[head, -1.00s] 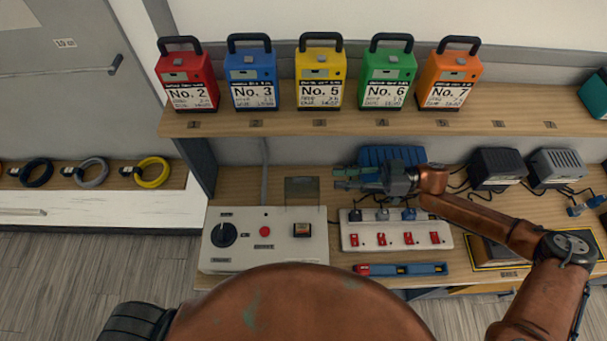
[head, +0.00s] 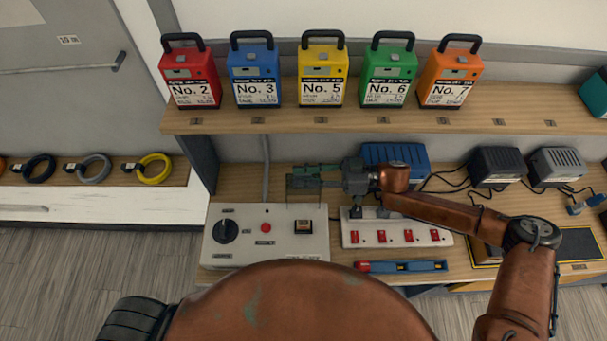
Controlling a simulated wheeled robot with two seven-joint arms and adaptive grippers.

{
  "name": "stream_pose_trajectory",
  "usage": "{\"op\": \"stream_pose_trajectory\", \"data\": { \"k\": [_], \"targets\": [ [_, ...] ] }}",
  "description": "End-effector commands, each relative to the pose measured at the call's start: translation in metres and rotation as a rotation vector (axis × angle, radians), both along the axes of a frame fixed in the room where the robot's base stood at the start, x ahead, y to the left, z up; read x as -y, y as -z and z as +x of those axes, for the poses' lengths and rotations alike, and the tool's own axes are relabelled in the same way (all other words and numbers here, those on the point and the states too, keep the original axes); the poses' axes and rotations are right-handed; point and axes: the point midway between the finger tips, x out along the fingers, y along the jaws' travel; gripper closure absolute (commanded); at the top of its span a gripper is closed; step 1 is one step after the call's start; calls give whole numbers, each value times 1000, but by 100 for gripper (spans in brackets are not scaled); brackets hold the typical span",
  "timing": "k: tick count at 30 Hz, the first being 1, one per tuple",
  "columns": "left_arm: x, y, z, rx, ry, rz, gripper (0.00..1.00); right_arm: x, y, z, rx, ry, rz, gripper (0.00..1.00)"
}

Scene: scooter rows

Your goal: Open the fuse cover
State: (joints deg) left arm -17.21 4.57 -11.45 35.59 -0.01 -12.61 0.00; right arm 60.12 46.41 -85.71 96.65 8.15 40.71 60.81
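The control panel (head: 265,252) is a pale box with a black dial (head: 226,230), a red button (head: 266,227) and a fuse block (head: 304,227) at its right. The fuse cover (head: 304,197) is a small see-through dark flap that stands raised at the panel's back edge, behind the fuse block; the fuse block is uncovered. My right gripper (head: 298,175) is open, fingers pointing left, and overlaps the upper part of the cover in the head view. I cannot tell if it touches the cover. My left gripper is not in view.
A power strip (head: 397,238) with red switches lies right of the panel, with a blue-and-red tool (head: 401,267) in front. A blue box (head: 396,155) and dark chargers (head: 495,166) stand behind. Numbered battery packs (head: 322,80) line the shelf above.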

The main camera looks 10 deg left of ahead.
Motion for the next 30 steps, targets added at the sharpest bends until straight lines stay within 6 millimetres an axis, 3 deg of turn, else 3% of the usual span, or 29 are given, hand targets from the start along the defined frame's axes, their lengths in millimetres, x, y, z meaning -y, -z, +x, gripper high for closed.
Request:
{"op": "stream_pose_trajectory", "data": {
  "k": [3, 13, 30],
  "targets": [
    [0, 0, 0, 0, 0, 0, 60, 0, 0, 0, 0, 0, 0, 78],
    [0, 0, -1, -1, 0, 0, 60, 0, 0, 0, 0, 0, 0, 100],
    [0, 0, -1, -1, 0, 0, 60, 1, 0, 1, 0, 1, 0, 100]
  ]
}}
